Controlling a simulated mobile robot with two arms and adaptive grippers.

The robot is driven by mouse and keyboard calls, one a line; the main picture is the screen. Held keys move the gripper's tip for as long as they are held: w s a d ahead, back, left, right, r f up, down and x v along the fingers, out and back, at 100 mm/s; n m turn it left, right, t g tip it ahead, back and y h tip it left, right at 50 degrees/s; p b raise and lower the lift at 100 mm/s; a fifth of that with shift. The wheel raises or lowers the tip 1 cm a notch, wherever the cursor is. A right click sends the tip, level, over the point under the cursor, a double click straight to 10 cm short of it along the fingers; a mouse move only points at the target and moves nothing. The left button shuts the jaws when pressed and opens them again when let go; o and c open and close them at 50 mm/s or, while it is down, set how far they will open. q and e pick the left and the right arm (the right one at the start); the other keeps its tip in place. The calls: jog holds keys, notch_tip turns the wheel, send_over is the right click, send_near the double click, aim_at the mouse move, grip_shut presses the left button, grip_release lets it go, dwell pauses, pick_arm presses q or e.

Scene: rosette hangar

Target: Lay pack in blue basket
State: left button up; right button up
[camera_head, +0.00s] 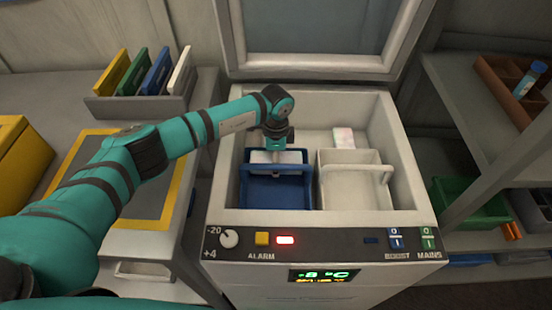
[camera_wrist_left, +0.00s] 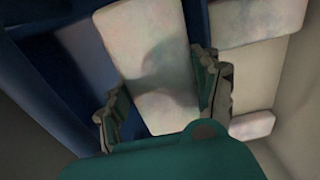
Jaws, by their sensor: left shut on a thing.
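The blue basket (camera_head: 275,195) stands in the left part of the open freezer chest. My left gripper (camera_head: 277,160) reaches down over the back of this basket. It is shut on a pale, frosty pack (camera_head: 293,157), which also shows between the two fingers in the left wrist view (camera_wrist_left: 145,60). The dark blue basket (camera_wrist_left: 40,75) is around and behind the held pack in that view. Whether the pack touches the basket floor cannot be told. My right gripper is not in view.
A white basket (camera_head: 350,190) with a raised handle stands right of the blue one. Another pale pack (camera_head: 343,138) is behind it. The left wrist view shows further pale packs (camera_wrist_left: 255,22) beside the held one. The chest walls (camera_head: 398,150) surround the baskets; the lid stands open.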

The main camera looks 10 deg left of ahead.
pick_arm(q)
jog(key=shift+r, duration=0.1)
jog(key=shift+f+b, duration=0.35)
jog(key=shift+f, duration=0.25)
jog(key=o, duration=1.3)
jog(key=shift+r, duration=0.2)
notch_tip(320, 180, up, 13)
jog(key=shift+f, duration=0.1)
jog(key=shift+p, duration=0.3)
